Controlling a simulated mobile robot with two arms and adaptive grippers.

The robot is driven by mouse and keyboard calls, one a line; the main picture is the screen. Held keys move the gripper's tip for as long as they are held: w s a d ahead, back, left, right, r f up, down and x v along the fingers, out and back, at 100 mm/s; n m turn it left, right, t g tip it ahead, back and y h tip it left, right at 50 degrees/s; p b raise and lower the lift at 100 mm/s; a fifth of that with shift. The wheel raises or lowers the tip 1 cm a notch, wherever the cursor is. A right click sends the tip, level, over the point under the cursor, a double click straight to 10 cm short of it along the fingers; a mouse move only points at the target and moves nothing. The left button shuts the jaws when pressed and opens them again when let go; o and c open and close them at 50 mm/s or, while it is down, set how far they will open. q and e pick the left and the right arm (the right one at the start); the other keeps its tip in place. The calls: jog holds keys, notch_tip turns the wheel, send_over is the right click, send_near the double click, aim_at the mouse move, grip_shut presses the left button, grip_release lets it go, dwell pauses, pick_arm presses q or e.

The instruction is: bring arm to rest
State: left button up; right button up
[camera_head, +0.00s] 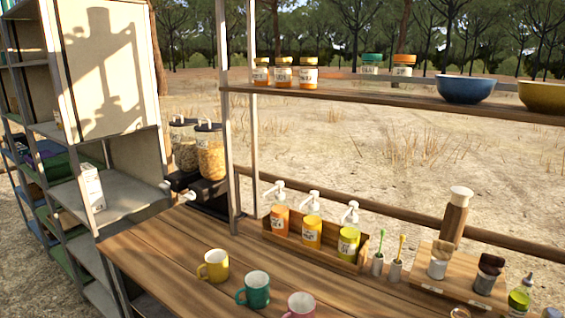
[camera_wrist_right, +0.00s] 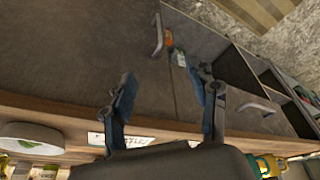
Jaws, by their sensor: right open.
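My right gripper (camera_wrist_right: 168,92) shows in the right wrist view. Its two dark fingers are spread apart with nothing between them. Behind and beyond the fingers are dark grey cabinet fronts (camera_wrist_right: 85,55) with handles. Neither gripper shows in the head view, and my left gripper is in neither view.
The wooden counter (camera_head: 165,265) carries a yellow mug (camera_head: 214,265), a green mug (camera_head: 256,289), a pink mug (camera_head: 299,306) and a rack (camera_head: 320,252) of pump bottles. A shelf (camera_head: 400,98) with jars and bowls spans above. A grey shelving unit (camera_head: 125,200) stands left.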

jog(key=s+f+g, duration=0.1)
jog(key=s+f, duration=0.2)
jog(key=f, duration=2.2)
jog(key=s+d+f+g, duration=0.1)
jog(key=s+d+f, duration=0.2)
jog(key=s+f, duration=1)
jog(key=s, duration=0.3)
jog(key=shift+f, duration=0.25)
